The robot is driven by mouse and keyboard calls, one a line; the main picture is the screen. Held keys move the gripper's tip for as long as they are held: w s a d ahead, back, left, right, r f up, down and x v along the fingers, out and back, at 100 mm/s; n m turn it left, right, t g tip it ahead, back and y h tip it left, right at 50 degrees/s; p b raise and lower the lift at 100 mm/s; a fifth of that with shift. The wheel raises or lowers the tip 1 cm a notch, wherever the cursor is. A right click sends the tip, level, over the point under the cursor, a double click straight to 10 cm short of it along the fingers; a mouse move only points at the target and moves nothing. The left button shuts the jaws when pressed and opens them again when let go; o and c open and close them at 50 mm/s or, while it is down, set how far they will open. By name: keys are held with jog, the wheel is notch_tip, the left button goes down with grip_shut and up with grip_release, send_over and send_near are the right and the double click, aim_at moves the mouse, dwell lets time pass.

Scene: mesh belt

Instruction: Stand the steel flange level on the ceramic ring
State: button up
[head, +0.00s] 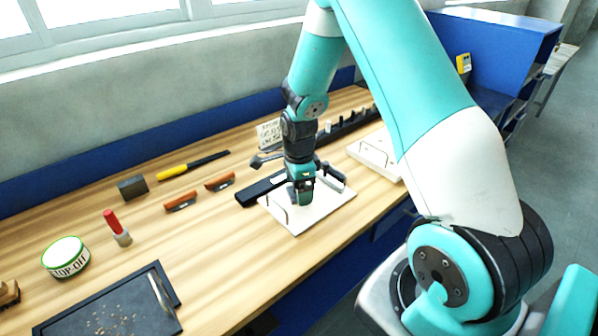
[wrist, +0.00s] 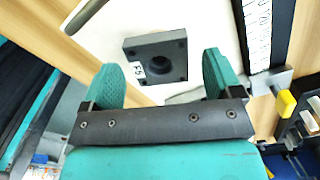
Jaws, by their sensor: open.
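Nothing is held. In the head view my gripper (head: 303,196) points down over the white board (head: 325,212) and hides the block.
A second white board (head: 366,152) lies to the right of the first. A black bar (head: 258,190) lies beside my gripper. To the left are a red-topped stick (head: 112,222), a round tin (head: 66,258) and a black tray (head: 95,318). The front middle of the wooden bench is clear.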

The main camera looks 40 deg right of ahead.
notch_tip(320, 180, up, 11)
jog(key=b, duration=0.2)
jog(key=s+a+r+n+y, duration=0.2)
jog(key=s+a+r+n, duration=0.3)
jog(key=s+a+n, duration=0.6)
jog(key=s+a+r+n+y, duration=0.2)
jog(key=s+a+r+n, duration=0.4)
jog(key=s+a+n, duration=0.5)
jog(key=n, duration=0.7)
jog(key=shift+s+a, duration=0.15)
jog(key=shift+a, duration=0.1)
jog(key=shift+c, duration=0.2)
